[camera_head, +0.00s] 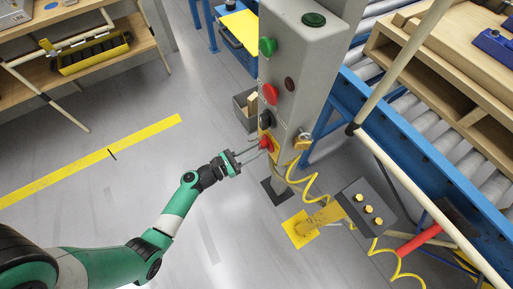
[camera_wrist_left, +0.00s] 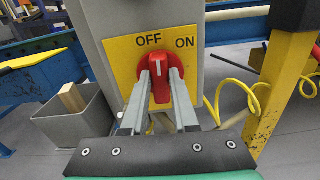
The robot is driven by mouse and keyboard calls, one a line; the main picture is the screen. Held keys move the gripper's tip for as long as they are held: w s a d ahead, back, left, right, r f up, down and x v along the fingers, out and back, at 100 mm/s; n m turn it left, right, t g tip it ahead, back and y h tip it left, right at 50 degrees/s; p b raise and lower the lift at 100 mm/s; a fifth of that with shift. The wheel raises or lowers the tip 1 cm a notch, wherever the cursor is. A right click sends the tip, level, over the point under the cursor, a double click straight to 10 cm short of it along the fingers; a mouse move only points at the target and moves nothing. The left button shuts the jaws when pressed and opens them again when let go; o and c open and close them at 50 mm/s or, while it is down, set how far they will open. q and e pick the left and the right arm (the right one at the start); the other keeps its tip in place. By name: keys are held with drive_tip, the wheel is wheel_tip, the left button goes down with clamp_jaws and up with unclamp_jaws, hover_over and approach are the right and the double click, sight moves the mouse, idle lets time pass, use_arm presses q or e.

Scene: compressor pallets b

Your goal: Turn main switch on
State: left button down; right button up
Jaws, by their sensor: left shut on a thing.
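The main switch (camera_wrist_left: 158,65) is a red rotary handle on a yellow plate (camera_wrist_left: 120,50) marked OFF and ON. Its handle stands about upright, with its white mark just below the word OFF and left of ON. My left gripper (camera_wrist_left: 160,88) is shut on the handle, one finger on each side; the fingers hide part of its lower half. In the head view the switch (camera_head: 265,143) sits low on the grey control column (camera_head: 297,75), and my left gripper (camera_head: 257,149) reaches it from the left. My right gripper is not in view.
Green, red and black buttons sit above the switch on the column. A yellow coiled cable (camera_head: 312,182) hangs to its right, near a pedestal box (camera_head: 365,208) with several yellow buttons. A grey bin (camera_wrist_left: 75,122) stands left of the column. A blue roller conveyor (camera_head: 400,135) runs at right.

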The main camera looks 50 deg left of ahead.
use_arm(q)
drive_tip(key=m+b, duration=0.2)
drive_tip(key=m, duration=0.1)
drive_tip(key=shift+d+f+m, duration=0.1)
drive_tip(key=shift+f+m, duration=0.05)
drive_tip(key=shift+m, duration=0.15)
drive_tip(key=shift+d+f+m+b, duration=0.1)
drive_tip(key=shift+m+b, duration=1.15)
drive_tip(key=shift+m, duration=1.15)
drive_tip(key=shift+d+f+m+b, duration=0.1)
drive_tip(key=shift+m+b, duration=1.15)
drive_tip(key=shift+m, duration=1.15)
drive_tip(key=shift+r, duration=0.1)
drive_tip(key=c, duration=0.7)
unclamp_jaws()
